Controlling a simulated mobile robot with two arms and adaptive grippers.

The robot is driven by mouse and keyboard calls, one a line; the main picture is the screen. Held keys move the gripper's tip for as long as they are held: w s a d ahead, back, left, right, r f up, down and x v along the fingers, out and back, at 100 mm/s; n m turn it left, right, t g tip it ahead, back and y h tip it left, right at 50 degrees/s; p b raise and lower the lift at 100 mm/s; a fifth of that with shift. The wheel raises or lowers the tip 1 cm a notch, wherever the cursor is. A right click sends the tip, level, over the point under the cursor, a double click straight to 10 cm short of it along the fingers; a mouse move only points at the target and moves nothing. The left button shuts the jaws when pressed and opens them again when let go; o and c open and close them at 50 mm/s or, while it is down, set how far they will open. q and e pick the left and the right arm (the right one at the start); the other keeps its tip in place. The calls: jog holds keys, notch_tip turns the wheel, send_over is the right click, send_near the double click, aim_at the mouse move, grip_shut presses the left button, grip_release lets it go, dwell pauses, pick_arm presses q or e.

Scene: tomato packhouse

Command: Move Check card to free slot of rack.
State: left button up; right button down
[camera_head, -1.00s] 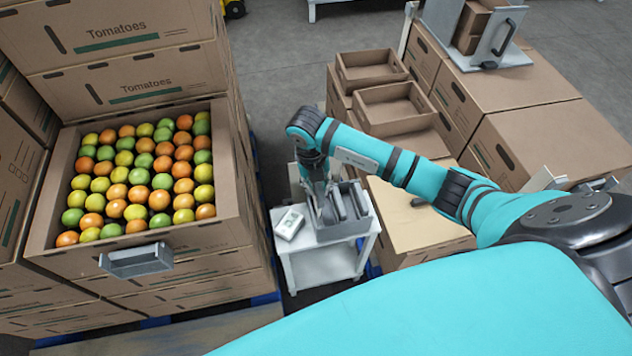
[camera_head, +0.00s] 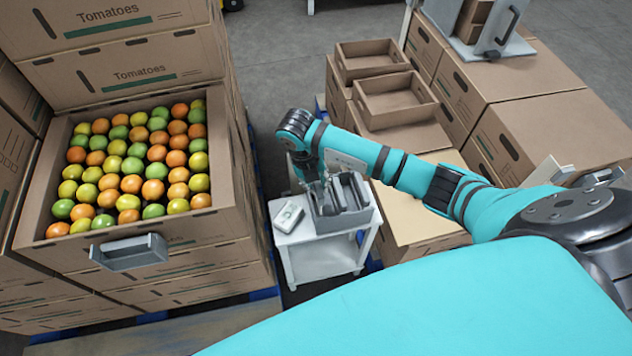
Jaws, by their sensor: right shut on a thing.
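A grey rack (camera_head: 343,222) with upright dividers stands on a small white table (camera_head: 325,258) in the middle of the head view. My right gripper (camera_head: 321,193) points down at the rack's left side and is shut on a thin piece, apparently the Check card. The card is mostly hidden by the fingers and rack, and I cannot tell how deep it sits. Grey upright plates show to the right of the gripper in the rack. My left gripper is not in view.
A small pale box-like item (camera_head: 288,217) lies on the table left of the rack. A large open carton (camera_head: 222,228) of tomatoes stands to the left, with a grey holder (camera_head: 130,254) on its front. Open boxes (camera_head: 396,98) and cartons (camera_head: 520,85) stand to the right.

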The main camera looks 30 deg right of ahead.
jog(key=shift+f, duration=0.2)
jog(key=shift+f, duration=0.15)
jog(key=shift+f+b, duration=0.25)
jog(key=shift+b, duration=0.15)
dwell(0.3)
jog(key=shift+f+b, duration=0.85)
jog(key=shift+f, duration=0.35)
jog(key=shift+f, duration=0.1)
jog(key=shift+f+b, duration=0.75)
jog(key=shift+f, duration=0.1)
jog(key=shift+f, duration=0.1)
jog(key=shift+f+b, duration=0.55)
jog(key=shift+f, duration=0.05)
